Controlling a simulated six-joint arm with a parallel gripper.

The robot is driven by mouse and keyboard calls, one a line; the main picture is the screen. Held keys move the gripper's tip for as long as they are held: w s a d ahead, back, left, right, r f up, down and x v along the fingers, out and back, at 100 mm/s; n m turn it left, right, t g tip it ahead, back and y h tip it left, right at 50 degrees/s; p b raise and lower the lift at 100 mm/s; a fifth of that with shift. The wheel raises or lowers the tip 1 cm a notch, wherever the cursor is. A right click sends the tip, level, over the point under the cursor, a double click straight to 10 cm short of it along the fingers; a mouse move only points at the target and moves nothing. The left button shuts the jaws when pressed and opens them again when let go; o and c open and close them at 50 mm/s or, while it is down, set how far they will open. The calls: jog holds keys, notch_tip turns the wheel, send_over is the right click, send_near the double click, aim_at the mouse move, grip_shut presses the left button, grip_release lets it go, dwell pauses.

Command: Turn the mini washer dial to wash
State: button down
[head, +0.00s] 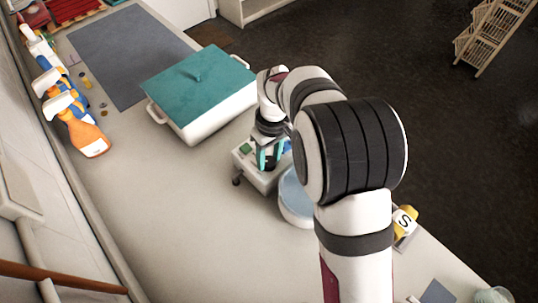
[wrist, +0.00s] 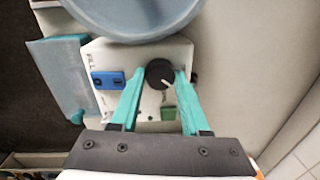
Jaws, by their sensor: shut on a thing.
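The mini washer has a white control base (head: 258,176) and a round blue-grey tub, which shows in the wrist view (wrist: 135,20). Its black round dial (wrist: 160,73) has a white pointer mark aimed toward the lower right of the wrist view. My gripper (wrist: 161,76) has its teal fingers on either side of the dial and is shut on it. A blue switch (wrist: 108,80) and a green button (wrist: 168,113) are on the same panel. The word FILL is printed at the panel's left; I cannot read a wash label. In the head view the dial is hidden.
A white box with a teal lid (head: 198,80) stands behind the washer. Spray bottles (head: 82,132) line the wall at left. A yellow item marked S (head: 404,222) is near the counter's right edge. A blue-teal piece (wrist: 55,75) sits beside the panel. The counter's left middle is clear.

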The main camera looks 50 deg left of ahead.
aim_at(272, 158)
jog(key=shift+c, duration=1.9)
grip_release()
notch_tip(272, 158, up, 16)
jog(key=w, duration=0.1)
jog(key=shift+f, duration=0.1)
jog(key=w+d+r+m, duration=0.2)
jog(key=d+m, duration=0.1)
jog(key=d, duration=0.4)
jog(key=w+d+r+m, duration=0.1)
jog(key=d+m, duration=0.2)
jog(key=d, duration=0.4)
jog(key=s+d+m+y, duration=0.1)
jog(key=s+d+m, duration=0.1)
jog(key=d+m, duration=0.35)
jog(key=s+d+m, duration=0.3)
jog(key=d, duration=0.6)
jog(key=s+d+f+m, duration=0.5)
jog(key=s+d+m, duration=0.2)
jog(key=s+m, duration=0.1)
jog(key=shift+s+t+y, duration=0.3)
jog(key=shift+s+y, duration=0.05)
jog(key=shift+y, duration=0.05)
